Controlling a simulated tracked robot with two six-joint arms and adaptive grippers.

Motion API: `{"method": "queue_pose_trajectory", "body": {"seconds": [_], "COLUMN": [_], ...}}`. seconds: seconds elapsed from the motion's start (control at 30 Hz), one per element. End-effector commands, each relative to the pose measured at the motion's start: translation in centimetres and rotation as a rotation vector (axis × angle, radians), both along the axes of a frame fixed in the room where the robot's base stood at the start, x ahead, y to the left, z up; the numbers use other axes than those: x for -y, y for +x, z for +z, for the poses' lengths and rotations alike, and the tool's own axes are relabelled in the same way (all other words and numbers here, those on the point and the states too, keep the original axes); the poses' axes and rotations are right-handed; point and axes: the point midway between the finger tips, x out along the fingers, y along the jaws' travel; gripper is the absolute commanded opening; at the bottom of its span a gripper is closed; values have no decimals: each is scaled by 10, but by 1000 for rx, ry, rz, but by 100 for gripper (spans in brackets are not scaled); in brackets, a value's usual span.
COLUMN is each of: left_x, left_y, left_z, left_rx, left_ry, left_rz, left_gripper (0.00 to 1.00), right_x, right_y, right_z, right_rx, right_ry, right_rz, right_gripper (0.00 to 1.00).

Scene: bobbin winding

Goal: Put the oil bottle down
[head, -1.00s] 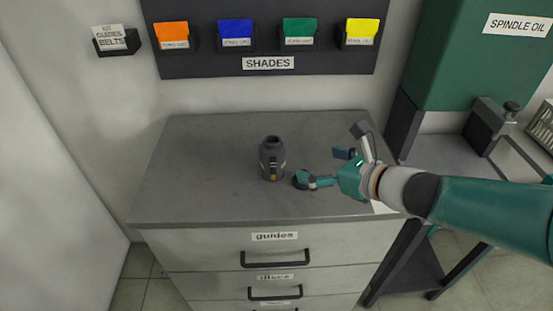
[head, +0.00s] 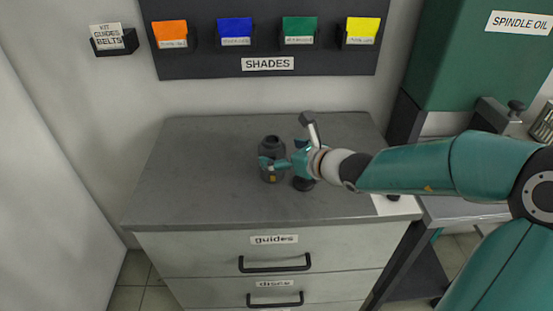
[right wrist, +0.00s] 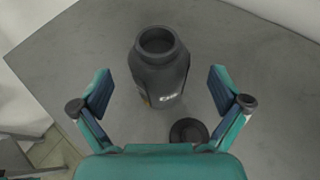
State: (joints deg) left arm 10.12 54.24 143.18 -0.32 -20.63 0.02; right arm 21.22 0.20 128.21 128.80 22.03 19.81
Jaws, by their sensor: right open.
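The dark grey oil bottle (head: 272,147) stands upright on the grey cabinet top, its mouth open and uncapped. It also shows in the right wrist view (right wrist: 160,75), between the spread fingers of my right gripper (right wrist: 161,88). Neither finger visibly touches it there. In the head view, one teal finger of the right gripper (head: 284,156) overlaps the front of the bottle. A dark round piece that looks like a cap (right wrist: 188,131) lies on the cabinet top beside the bottle, partly under the gripper. My left gripper is not in view.
The cabinet top (head: 190,180) is clear to the left of the bottle. A white sheet (head: 398,206) lies at its front right corner. Labelled drawers (head: 200,250) are below. A rack with coloured shade cards (head: 235,32) hangs behind. A green spindle oil tank (head: 450,60) stands at the right.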

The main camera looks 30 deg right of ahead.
Motion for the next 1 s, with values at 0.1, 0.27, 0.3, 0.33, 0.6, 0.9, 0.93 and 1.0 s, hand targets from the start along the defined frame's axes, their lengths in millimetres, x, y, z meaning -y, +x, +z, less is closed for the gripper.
{"method": "queue_pose_trajectory", "body": {"seconds": [0.1, 0.27, 0.3, 0.33, 0.6, 0.9, 0.93, 1.0], "left_x": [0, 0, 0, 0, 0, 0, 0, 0], "left_y": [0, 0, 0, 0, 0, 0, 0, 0], "left_z": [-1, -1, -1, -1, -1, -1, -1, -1], "left_rx": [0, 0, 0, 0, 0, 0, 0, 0], "left_ry": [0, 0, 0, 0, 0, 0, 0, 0], "left_rz": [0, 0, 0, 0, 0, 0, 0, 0], "left_gripper": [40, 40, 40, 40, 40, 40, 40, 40], "right_x": [-5, -6, -6, -6, -6, -6, -6, -6], "right_y": [17, 31, 33, 33, 33, 33, 33, 33], "right_z": [-8, -13, -13, -13, -13, -13, -13, -12], "right_rx": [-2, 0, 0, 0, 0, 0, 0, 3], "right_ry": [2, 1, 0, 0, 0, 0, 0, 0], "right_rz": [2, 2, 1, 1, 1, 1, 1, 1], "right_gripper": [99, 99, 99, 99, 84, 34, 29, 18]}}
